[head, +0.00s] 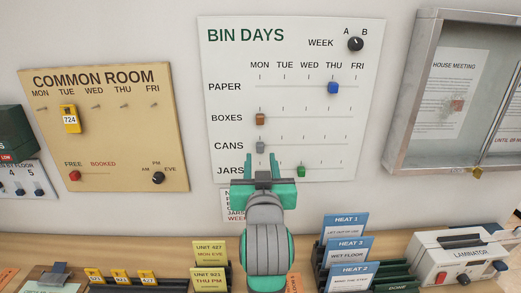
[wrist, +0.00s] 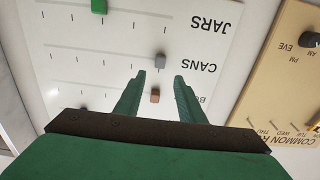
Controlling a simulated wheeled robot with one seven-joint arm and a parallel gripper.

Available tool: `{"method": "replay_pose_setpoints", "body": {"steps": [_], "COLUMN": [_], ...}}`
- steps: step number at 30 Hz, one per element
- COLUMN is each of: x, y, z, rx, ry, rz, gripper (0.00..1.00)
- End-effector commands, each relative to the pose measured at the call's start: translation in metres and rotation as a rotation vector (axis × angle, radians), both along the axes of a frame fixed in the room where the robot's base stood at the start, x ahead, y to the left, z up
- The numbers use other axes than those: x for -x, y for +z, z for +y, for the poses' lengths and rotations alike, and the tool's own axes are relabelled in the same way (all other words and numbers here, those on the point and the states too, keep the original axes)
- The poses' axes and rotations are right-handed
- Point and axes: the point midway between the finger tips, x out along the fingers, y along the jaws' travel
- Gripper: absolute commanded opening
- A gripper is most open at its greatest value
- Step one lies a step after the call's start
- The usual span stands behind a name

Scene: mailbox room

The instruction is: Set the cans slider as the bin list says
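The BIN DAYS board (head: 225,60) hangs on the wall, with rows for paper, boxes, cans and jars. The grey cans slider (head: 260,147) is at the left end of its row, under MON. In the wrist view, which is upside down, the cans slider (wrist: 160,60) shows just beyond the gap between my fingertips. My gripper (head: 262,158) is open and empty, its fingers just below the cans slider in the head view.
The brown boxes slider (head: 260,119) is at MON, close to my fingers. The blue paper slider (head: 333,88) is at THU and the green jars slider (head: 301,171) near WED. A black week knob (head: 356,44) is top right. The cans row right of its slider is clear.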

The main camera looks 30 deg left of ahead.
Motion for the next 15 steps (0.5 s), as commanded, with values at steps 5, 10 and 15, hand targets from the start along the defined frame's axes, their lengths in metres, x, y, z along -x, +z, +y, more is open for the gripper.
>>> {"method": "replay_pose_setpoints", "body": {"steps": [5, 10, 15], "x": [-0.027, -0.046, -0.055], "y": [-0.001, 0.000, 0.000], "z": [0.019, 0.031, 0.037], "rx": [0.001, -0.001, -0.001], "ry": [0.000, -0.001, -0.002], "rz": [0.002, 0.001, 0.001], "gripper": [0.36, 0.36, 0.36]}}
